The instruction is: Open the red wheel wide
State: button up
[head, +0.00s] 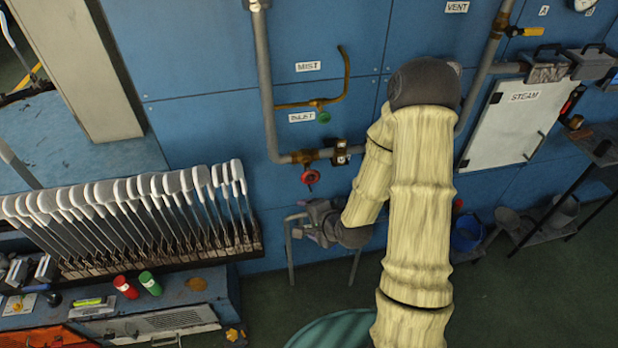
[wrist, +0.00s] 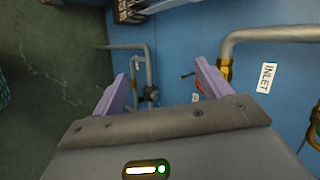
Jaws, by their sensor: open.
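The red wheel (head: 311,177) sits on a brass valve (head: 304,157) on the grey pipe, below the INLET label (head: 301,117), in the head view. My gripper (head: 303,228) is below the red wheel and apart from it, near a grey pipe stand at the wall. In the wrist view my gripper (wrist: 166,80) shows two lilac fingers spread wide with nothing held between them. The INLET label (wrist: 267,78) shows at the right there.
A grey pipe stand (head: 290,262) rises close to my gripper. A rack of white sock boards (head: 130,200) stands at the left above a bench. A green knob (head: 323,117) is by the INLET label. A white STEAM panel (head: 512,125) and a blue bucket (head: 467,233) are at the right.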

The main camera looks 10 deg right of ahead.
jog(key=d+m+t+h+b, duration=0.1)
jog(key=m+t, duration=0.2)
jog(key=m, duration=0.5)
jog(key=d+f+m+t+h+b, duration=0.1)
jog(key=m+t, duration=0.2)
jog(key=m, duration=0.5)
jog(key=d+f+m+t+h+b, duration=0.1)
jog(key=m+t+h, duration=0.1)
jog(key=m, duration=0.6)
jog(key=shift+w+d+t, duration=0.3)
jog(key=shift+d+t, duration=0.1)
jog(key=shift+t, duration=0.2)
jog(key=w+b, duration=0.1)
jog(key=b, duration=0.2)
jog(key=w+b, duration=0.2)
jog(key=b, duration=0.1)
jog(key=w+b, duration=0.2)
jog(key=b, duration=0.1)
jog(key=shift+w+d+f, duration=0.1)
jog(key=shift+w+f, duration=0.1)
jog(key=shift+f, duration=0.05)
